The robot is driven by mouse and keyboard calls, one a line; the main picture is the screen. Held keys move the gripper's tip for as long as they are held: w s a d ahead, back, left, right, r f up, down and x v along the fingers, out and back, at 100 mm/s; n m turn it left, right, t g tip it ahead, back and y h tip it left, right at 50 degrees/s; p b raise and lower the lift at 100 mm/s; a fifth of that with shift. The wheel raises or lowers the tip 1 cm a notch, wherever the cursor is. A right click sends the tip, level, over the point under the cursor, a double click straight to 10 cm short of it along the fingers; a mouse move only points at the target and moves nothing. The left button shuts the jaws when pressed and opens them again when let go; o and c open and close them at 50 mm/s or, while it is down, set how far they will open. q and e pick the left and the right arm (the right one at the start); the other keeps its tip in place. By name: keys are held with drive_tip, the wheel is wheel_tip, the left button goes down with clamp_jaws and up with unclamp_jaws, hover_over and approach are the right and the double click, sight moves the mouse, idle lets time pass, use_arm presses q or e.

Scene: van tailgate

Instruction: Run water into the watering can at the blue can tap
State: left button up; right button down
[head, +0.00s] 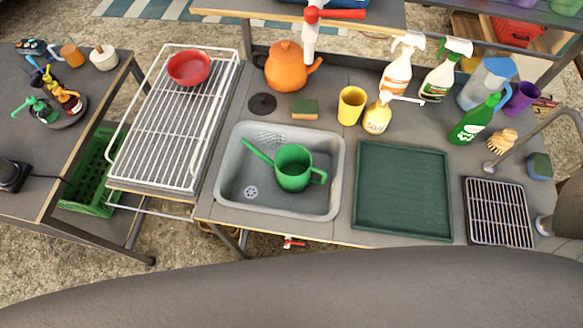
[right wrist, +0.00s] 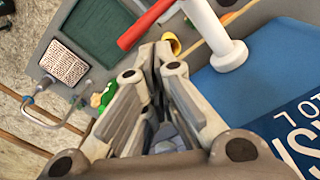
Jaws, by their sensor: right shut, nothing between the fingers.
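The green watering can (head: 293,170) stands upright in the grey sink (head: 333,195), with its spout to the upper left and its handle to the right. The blue can (head: 345,3) is mostly cut off at the top edge. Its white tap (head: 310,40) has a red lever (head: 340,14) pointing right. The right wrist view shows the blue can (right wrist: 245,95), the white tap (right wrist: 215,35) and the lever (right wrist: 145,27) close by. I see no water running. My right gripper (right wrist: 160,70) is shut and empty beside the tap. My left gripper is not in view.
An orange kettle (head: 287,68), yellow cup (head: 351,105) and several spray bottles (head: 398,70) stand behind the sink. A green tray (head: 403,190) lies to its right, empty. A white rack (head: 165,125) with a red bowl (head: 189,67) is on the left.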

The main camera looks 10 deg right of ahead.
drive_tip(key=shift+f, duration=0.1)
wheel_tip(320, 180, down, 4)
drive_tip(key=b, duration=0.2)
drive_tip(key=shift+b, duration=0.4)
idle(0.4)
drive_tip(key=s, duration=0.1)
drive_tip(key=s+a+b, duration=0.1)
drive_tip(key=s, duration=0.1)
drive_tip(key=s+a+b, duration=0.1)
drive_tip(key=s, duration=0.1)
drive_tip(key=shift+a, duration=0.1)
idle(0.8)
wheel_tip(320, 180, up, 5)
drive_tip(key=p, duration=0.3)
drive_tip(key=shift+w+f+p, duration=0.15)
drive_tip(key=shift+f+p, duration=0.05)
drive_tip(key=shift+p, duration=0.1)
